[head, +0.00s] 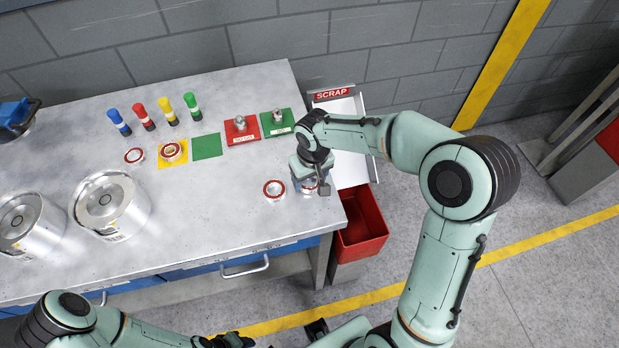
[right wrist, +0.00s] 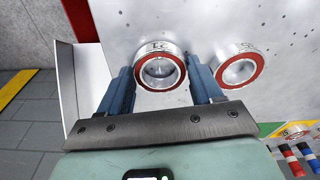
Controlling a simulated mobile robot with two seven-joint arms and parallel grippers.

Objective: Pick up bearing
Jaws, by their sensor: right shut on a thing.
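The held bearing (right wrist: 160,71), a silver ring with a red band, sits between the fingers of my right gripper (right wrist: 160,88) in the right wrist view. In the head view my right gripper (head: 310,182) is at the right end of the table, shut on this bearing and mostly covering it. A second bearing (head: 274,189) lies just left of it, also visible in the right wrist view (right wrist: 240,68). Two more bearings lie further left, one on bare table (head: 134,155), one on a yellow square (head: 173,152). My left gripper (head: 228,341) is partly cut off at the bottom edge.
Large metal cylinders (head: 112,205) stand at left. Coloured markers (head: 143,117) stand at the back. Red (head: 242,132) and green (head: 278,123) plates hold metal parts. A white scrap tray (head: 350,165) and red bin (head: 362,228) flank the right edge. The table's front middle is clear.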

